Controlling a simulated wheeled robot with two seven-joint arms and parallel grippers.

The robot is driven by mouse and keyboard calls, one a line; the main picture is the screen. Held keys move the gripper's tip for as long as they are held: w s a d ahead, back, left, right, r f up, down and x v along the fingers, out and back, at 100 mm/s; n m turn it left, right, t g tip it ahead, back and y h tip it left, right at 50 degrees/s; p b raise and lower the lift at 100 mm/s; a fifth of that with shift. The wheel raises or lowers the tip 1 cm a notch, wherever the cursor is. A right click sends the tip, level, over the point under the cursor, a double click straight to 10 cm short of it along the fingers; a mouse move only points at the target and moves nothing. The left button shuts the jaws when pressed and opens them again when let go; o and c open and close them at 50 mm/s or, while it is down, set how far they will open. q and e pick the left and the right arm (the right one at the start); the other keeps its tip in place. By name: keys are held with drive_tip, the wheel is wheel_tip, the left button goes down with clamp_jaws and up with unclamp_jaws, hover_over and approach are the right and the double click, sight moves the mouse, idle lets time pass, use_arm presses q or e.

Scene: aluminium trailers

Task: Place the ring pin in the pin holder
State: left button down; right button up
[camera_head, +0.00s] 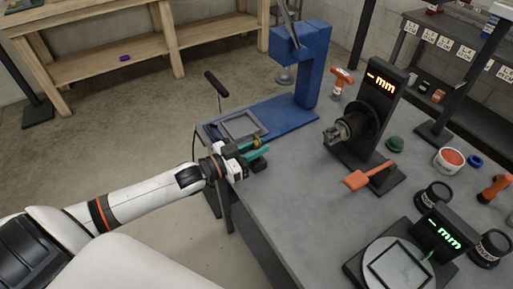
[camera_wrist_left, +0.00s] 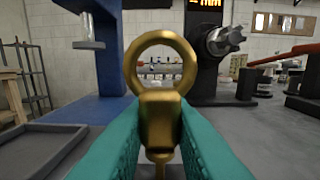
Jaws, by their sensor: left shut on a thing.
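The brass ring pin (camera_wrist_left: 160,100) stands upright between the teal fingers of my left gripper (camera_wrist_left: 160,125), ring at the top. In the head view my left gripper (camera_head: 256,151) is shut on it at the table's left edge, and only a small brass bit of the ring pin (camera_head: 258,141) shows. Nothing in view is clearly the pin holder. A black stand with a metal chuck (camera_head: 347,129) and an "mm" display is to the right of the gripper. It also shows in the wrist view (camera_wrist_left: 222,40). My right gripper is not in view.
A grey tray (camera_head: 263,132) lies behind the gripper, by the blue press (camera_head: 318,65). An orange-handled tool (camera_head: 357,180), a green knob (camera_head: 396,143) and a scale (camera_head: 370,272) are on the grey table (camera_head: 290,205). The table just right of the gripper is clear.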

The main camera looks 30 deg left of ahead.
use_arm(q)
drive_tip(key=shift+f, duration=0.2)
drive_tip(key=c, duration=1.3)
unclamp_jaws()
drive_tip(key=shift+f, duration=0.1)
drive_tip(key=shift+s+r, duration=0.1)
drive_tip(key=shift+r, duration=0.1)
drive_tip(key=v, duration=1.1)
drive_tip(key=shift+s+a, duration=0.3)
